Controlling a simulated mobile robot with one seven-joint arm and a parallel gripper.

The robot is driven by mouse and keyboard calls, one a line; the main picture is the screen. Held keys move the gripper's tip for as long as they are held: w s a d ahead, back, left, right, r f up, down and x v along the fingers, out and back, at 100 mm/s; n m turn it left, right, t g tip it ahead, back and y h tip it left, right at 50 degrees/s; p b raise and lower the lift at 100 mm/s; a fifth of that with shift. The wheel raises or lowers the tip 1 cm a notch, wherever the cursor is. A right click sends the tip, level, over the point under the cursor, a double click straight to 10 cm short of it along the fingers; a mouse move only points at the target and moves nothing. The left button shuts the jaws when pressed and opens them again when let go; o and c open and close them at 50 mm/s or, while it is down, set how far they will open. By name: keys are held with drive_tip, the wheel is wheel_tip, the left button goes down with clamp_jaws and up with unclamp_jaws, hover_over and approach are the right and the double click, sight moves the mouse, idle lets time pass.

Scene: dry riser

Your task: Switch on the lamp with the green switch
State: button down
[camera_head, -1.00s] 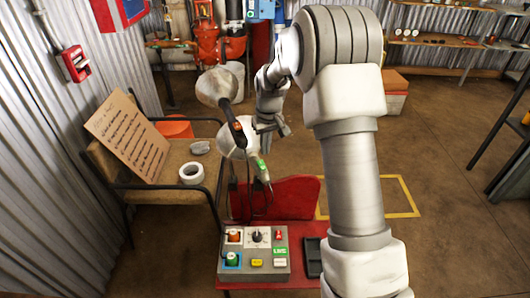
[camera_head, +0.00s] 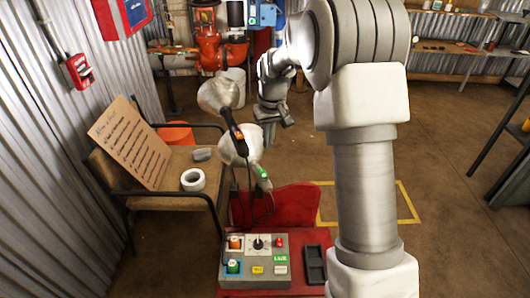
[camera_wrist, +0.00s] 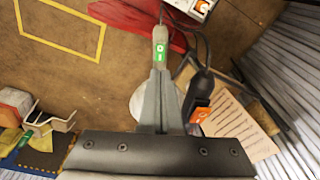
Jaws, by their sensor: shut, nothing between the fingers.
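A green inline switch (camera_head: 263,172) hangs on a cord beside the lower pale lamp shade (camera_head: 232,146). It also shows in the wrist view (camera_wrist: 160,50), just beyond my fingertips, with a green rocker on a pale body. A black inline switch with an orange rocker (camera_head: 237,132) hangs higher, by the upper lamp shade (camera_head: 215,92); in the wrist view it is right of my fingers (camera_wrist: 201,105). My gripper (camera_head: 269,136) is shut and empty, above and slightly right of the green switch. Whether the fingertips touch it cannot be told.
A control box (camera_head: 254,272) with knobs and buttons stands on a red surface (camera_head: 300,236) below the switches. A chair at left holds a cardboard sign (camera_head: 130,143) and a white tape roll (camera_head: 193,180). Floor is clear at right, around a yellow outline (camera_head: 405,200).

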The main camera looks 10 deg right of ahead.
sight(261, 171)
drive_tip(key=m, duration=0.5)
drive_tip(key=w+m+b, duration=0.1)
drive_tip(key=m, duration=0.5)
drive_tip(key=m+b, duration=0.1)
drive_tip(key=m, duration=0.5)
drive_tip(key=shift+w+a+r+t, duration=0.15)
drive_tip(key=shift+a+r+t, duration=0.05)
drive_tip(key=shift+a+t, duration=0.1)
drive_tip(key=w+f+b, duration=0.1)
drive_tip(key=f, duration=0.3)
drive_tip(key=f+b, duration=0.2)
drive_tip(key=f, duration=0.3)
drive_tip(key=w+f+b, duration=0.1)
drive_tip(key=f, duration=0.3)
drive_tip(key=shift+w+a+f+b, duration=0.25)
drive_tip(key=shift+w+f+b, duration=0.05)
drive_tip(key=shift+f, duration=0.05)
